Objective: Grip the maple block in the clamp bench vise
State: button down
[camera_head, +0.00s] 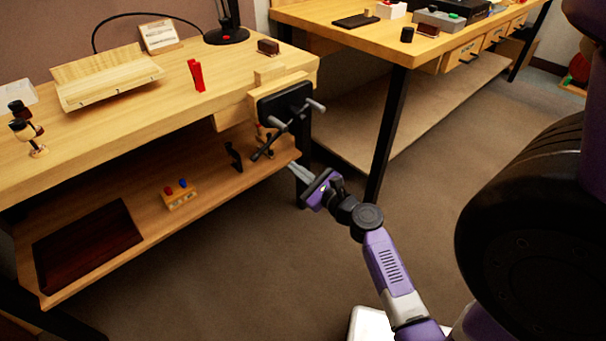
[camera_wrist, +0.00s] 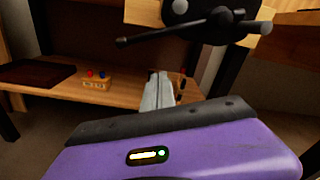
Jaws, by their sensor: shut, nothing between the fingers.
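The bench vise (camera_head: 285,100) is on the right end of the left workbench, with a black plate, a protruding screw and a dark handle bar (camera_head: 268,143) slanting across it. Its lower part shows at the top of the wrist view (camera_wrist: 205,20). A pale wooden block (camera_head: 269,73), apparently the maple block, stands up at the vise's wooden jaws; I cannot tell whether it is clamped. My gripper (camera_head: 292,169) is shut and empty, below and to the right of the handle bar and apart from it. Its grey fingers point toward the lower shelf in the wrist view (camera_wrist: 158,88).
The left bench top (camera_head: 150,120) holds a wooden rack (camera_head: 108,78), a red clamp-like piece (camera_head: 196,75) and a lamp base (camera_head: 226,36). The lower shelf (camera_head: 130,195) holds a dark board (camera_head: 86,246) and a small block with red and blue knobs (camera_head: 179,195). Floor is open in front.

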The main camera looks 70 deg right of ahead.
jog(key=w+d+r+p, duration=0.1)
jog(key=w+d+r, duration=0.1)
jog(key=w, duration=0.3)
jog(key=shift+w+r, duration=0.35)
jog(key=shift+r, duration=0.4)
jog(key=shift+a+r+p, duration=0.1)
jog(key=shift+p, duration=0.25)
